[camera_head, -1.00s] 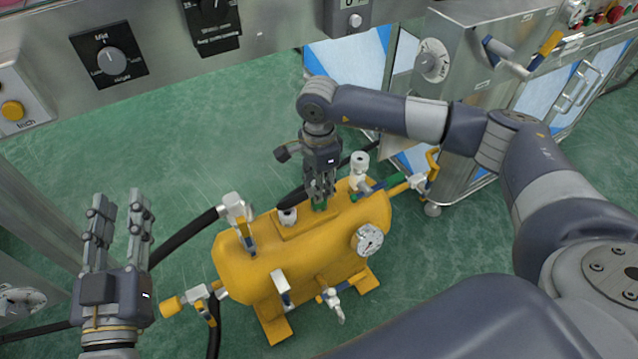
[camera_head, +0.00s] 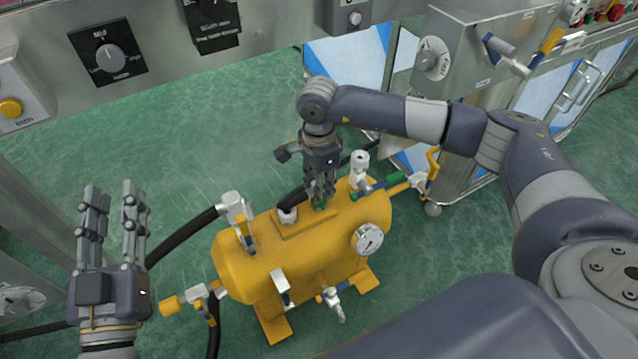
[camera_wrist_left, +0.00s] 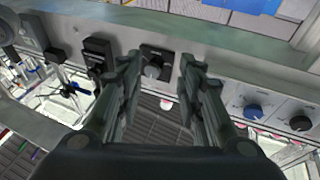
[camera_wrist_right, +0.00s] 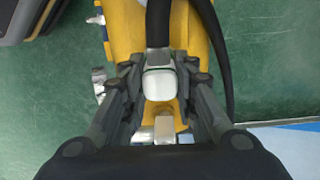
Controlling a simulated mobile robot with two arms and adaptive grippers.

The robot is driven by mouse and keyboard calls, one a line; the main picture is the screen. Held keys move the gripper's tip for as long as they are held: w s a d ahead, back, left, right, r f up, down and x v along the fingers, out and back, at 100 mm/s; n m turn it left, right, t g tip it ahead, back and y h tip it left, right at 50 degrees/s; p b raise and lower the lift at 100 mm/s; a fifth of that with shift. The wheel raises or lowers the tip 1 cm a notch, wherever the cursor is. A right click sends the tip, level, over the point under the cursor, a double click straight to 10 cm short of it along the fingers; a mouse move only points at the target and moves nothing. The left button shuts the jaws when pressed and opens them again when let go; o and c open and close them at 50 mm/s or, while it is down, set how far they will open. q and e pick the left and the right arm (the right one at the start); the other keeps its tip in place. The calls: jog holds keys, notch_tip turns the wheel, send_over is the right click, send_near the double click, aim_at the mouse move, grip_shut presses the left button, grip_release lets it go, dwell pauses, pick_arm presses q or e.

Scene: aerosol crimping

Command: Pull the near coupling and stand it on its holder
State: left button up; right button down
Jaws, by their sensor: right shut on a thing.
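My right gripper (camera_head: 319,196) is over the top of the yellow tank (camera_head: 235,268) and is shut on a silver coupling. In the right wrist view the coupling (camera_wrist_right: 159,84) sits between the fingers, with a black hose (camera_wrist_right: 157,25) leading from it. In the head view the fingers mostly hide the coupling, and a bit of green (camera_head: 320,205) shows at their tips. A short silver fitting (camera_head: 287,215) stands on the tank top just left of the fingers. I cannot tell which part is the holder. My left gripper (camera_head: 113,190) is open and empty, left of the tank.
A pressure gauge (camera_head: 368,239) and several valves are on the tank. A silver valve with a blue lever (camera_head: 236,210) rises at its left end. A steel cabinet (camera_head: 470,50) stands at the back right. A control panel (camera_head: 160,70) runs along the back. Green floor lies between.

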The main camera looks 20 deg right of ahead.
pick_arm(q)
jog(key=shift+s+d+r+t+h+b, duration=0.15)
jog(key=shift+r+t, duration=0.1)
jog(key=shift+r, duration=0.2)
jog(key=shift+s+a+r+t+h+b, duration=0.1)
jog(key=shift+s+r+t+h, duration=0.15)
jog(key=shift+r, duration=0.25)
jog(key=shift+s+d+r+t+h+b, duration=0.1)
jog(key=shift+r+t, duration=0.2)
jog(key=shift+r, duration=0.15)
pick_arm(e)
jog(key=shift+f, duration=0.3)
dwell(1.2)
jog(key=c, duration=1.2)
grip_release()
pick_arm(q)
jog(key=shift+f, duration=0.1)
pick_arm(e)
jog(key=shift+r, duration=0.15)
notch_tip(320, 180, up, 12)
jog(key=shift+f, duration=0.2)
